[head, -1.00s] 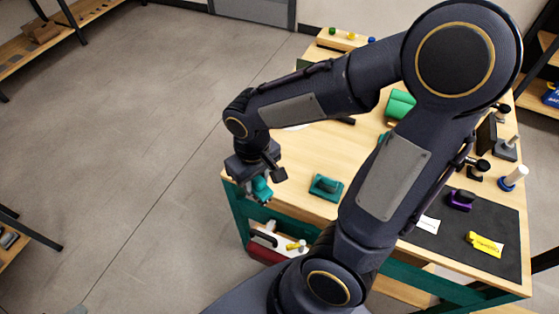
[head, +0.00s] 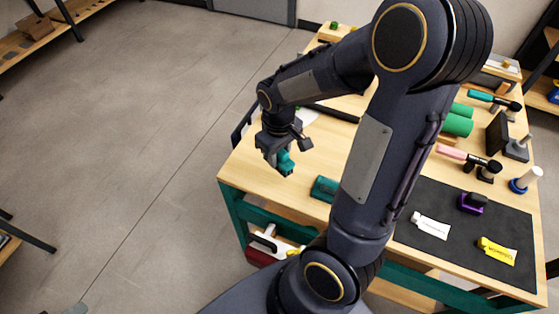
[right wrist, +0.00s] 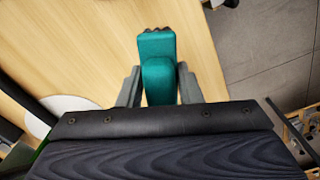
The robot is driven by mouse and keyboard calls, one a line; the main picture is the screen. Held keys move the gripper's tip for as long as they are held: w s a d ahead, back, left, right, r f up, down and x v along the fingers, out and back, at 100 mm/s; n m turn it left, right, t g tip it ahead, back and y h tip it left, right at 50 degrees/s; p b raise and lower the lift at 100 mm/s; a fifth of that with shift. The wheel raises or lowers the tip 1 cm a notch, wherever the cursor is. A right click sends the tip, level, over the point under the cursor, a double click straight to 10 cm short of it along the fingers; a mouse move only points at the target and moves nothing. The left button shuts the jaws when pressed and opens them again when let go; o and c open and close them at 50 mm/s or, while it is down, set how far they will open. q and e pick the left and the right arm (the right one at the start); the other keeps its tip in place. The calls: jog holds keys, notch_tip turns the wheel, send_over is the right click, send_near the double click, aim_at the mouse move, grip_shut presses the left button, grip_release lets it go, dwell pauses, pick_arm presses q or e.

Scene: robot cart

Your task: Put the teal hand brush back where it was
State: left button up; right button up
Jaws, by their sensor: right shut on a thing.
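The teal hand brush (right wrist: 158,70) is between the two fingers of my right gripper (right wrist: 158,92), which is shut on it. In the head view my right gripper (head: 284,160) points down above the left end of the wooden table. The brush also shows there as a small teal piece (head: 285,163) below the fingers, apart from the tabletop as far as I can tell. Another teal block (head: 324,188) lies on the table near the front edge, partly hidden by my arm. My left gripper is not in view.
A dark mat (head: 480,232) on the right of the table (head: 250,165) holds a white tube (head: 430,226), a yellow tube (head: 497,250) and a purple item (head: 472,203). Green rolls (head: 457,122) and brush-like tools stand behind. Bare wood lies around my gripper. A lower shelf holds a red-and-white box.

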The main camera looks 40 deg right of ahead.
aim_at(279, 161)
jog(key=shift+w+d+f, duration=0.35)
jog(key=shift+f, duration=0.25)
jog(key=shift+w+d+f+b, duration=0.1)
jog(key=shift+f+b, duration=0.05)
jog(key=shift+f, duration=0.75)
jog(key=shift+w+d+f+b, duration=0.1)
jog(key=shift+f+b, duration=0.05)
jog(key=shift+f, duration=0.75)
jog(key=shift+a, duration=0.1)
jog(key=shift+f, duration=0.15)
jog(key=o, duration=1)
